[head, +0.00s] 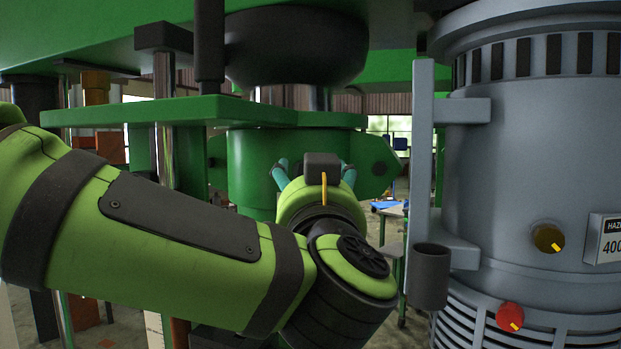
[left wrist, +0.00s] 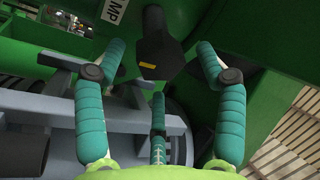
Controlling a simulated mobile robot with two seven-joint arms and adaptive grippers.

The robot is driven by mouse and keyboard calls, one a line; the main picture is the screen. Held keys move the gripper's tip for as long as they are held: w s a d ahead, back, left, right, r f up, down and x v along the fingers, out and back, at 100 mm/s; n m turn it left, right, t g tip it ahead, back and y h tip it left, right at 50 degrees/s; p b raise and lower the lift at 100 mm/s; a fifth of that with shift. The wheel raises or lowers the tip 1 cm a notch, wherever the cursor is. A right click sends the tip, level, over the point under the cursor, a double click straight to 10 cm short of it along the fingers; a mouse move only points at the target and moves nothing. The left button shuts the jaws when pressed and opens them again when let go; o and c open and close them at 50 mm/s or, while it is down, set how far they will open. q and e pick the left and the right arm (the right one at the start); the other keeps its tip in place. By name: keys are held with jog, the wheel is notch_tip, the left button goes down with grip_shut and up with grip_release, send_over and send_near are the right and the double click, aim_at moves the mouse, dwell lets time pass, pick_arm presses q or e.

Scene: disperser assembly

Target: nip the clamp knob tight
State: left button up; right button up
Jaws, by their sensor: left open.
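The clamp knob (left wrist: 163,48) is black with a short yellow mark, in the left wrist view. It stands against a green surface beside a white label ending in "MP". My left gripper (left wrist: 160,62) has three teal fingers, spread open, with a finger on either side of the knob and one below. I see gaps between the side fingers and the knob, and nothing is held. In the head view my left gripper (head: 314,168) points away at the green housing. My right gripper is out of view.
A grey motor-like cylinder (head: 540,160) with a yellow-marked dark knob (head: 548,238) and a red knob (head: 510,316) stands at the right. A grey bracket (head: 423,150) and a dark cup (head: 429,275) are close to my wrist's right. A green plate (head: 170,110) spans above my forearm.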

pick_arm(q)
jog(key=v, duration=1)
jog(key=shift+r, duration=0.15)
jog(key=shift+s+a, duration=0.1)
